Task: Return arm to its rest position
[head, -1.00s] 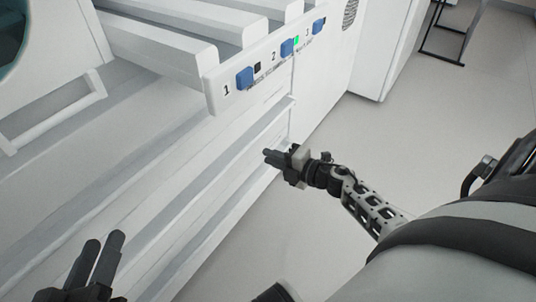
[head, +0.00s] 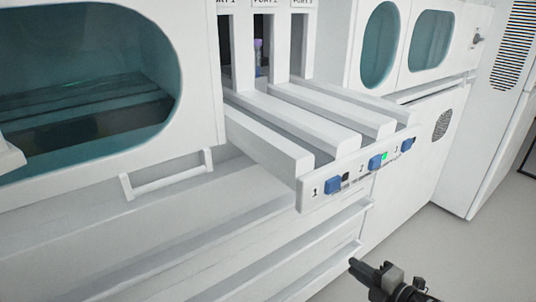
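My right gripper (head: 358,268) is at the bottom of the head view, to the right of the white cabinet front and below the track panel. It is seen nearly side-on, so the gap between its fingers cannot be judged. Nothing shows held in it. My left gripper is out of view. The white tube track (head: 325,128) has several rails running to a front panel with blue buttons numbered 1 (head: 333,185), 2 (head: 375,162) and 3 (head: 407,145). A green light (head: 384,156) shows by button 2. A purple-capped tube (head: 258,55) stands upright back in a port opening.
A white machine with a large tinted window (head: 85,70) and a handle (head: 168,178) is on the left. More white cabinets with oval windows (head: 380,45) stand at the back right. Grey floor (head: 450,255) is clear to the lower right.

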